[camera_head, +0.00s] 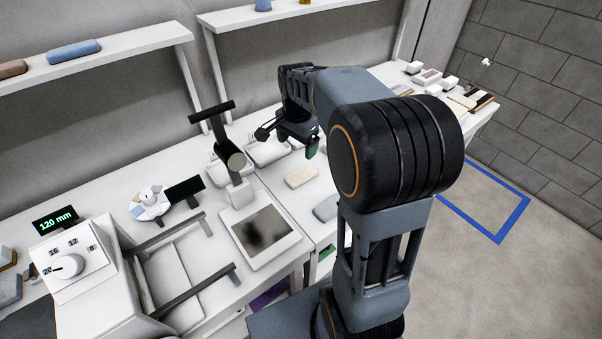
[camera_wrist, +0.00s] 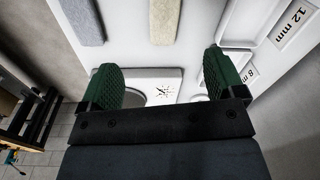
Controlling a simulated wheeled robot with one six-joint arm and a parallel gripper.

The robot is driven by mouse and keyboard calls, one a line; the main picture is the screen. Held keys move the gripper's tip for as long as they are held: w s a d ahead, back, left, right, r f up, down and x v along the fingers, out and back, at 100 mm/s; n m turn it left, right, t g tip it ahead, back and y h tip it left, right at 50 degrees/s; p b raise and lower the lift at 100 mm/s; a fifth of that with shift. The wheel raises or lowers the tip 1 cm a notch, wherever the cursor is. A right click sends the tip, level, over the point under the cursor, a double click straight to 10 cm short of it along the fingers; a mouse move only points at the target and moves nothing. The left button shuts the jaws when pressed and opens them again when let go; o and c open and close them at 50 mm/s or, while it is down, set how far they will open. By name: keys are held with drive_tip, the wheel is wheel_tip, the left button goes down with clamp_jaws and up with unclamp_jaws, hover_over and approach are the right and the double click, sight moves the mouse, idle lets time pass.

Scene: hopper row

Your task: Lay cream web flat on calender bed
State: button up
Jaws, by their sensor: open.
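The cream web (camera_head: 301,176) is a small speckled cream pad lying on the white bench, right of the plate with the dark patch. It also shows at the top of the wrist view (camera_wrist: 164,20), ahead of the fingers. My gripper (camera_head: 311,146) is over the bench just beyond the web in the head view. Its two green fingers (camera_wrist: 160,78) are apart with nothing between them. A white bed (camera_head: 166,282) between two dark bars, beside the dial box (camera_head: 76,264), looks like the calender bed; it shows no web on its visible part.
A grey-blue pad (camera_head: 326,208) lies near the web and also shows in the wrist view (camera_wrist: 83,20). White bins (camera_head: 268,152) stand behind; the wrist view shows 12 mm and 8 mm labels. A dark-headed post (camera_head: 232,158) rises behind the dark-patched plate (camera_head: 264,238).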

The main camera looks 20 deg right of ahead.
wheel_tip(320, 180, down, 2)
drive_tip(key=w+d+m, duration=0.2)
drive_tip(key=w, duration=0.1)
hover_over(300, 175)
drive_tip(key=shift+m+g, duration=0.3)
drive_tip(key=f, duration=0.7)
drive_tip(key=shift+w+p, duration=0.3)
drive_tip(key=shift+p, duration=0.05)
drive_tip(key=shift+s+f+p, duration=0.15)
drive_tip(key=shift+f+p, duration=0.15)
drive_tip(key=shift+f, duration=1.2)
drive_tip(key=shift+s+f+p, duration=0.15)
drive_tip(key=shift+f+p, duration=0.15)
drive_tip(key=shift+f, duration=1.2)
drive_tip(key=shift+c, duration=0.4)
drive_tip(key=c, duration=0.9)
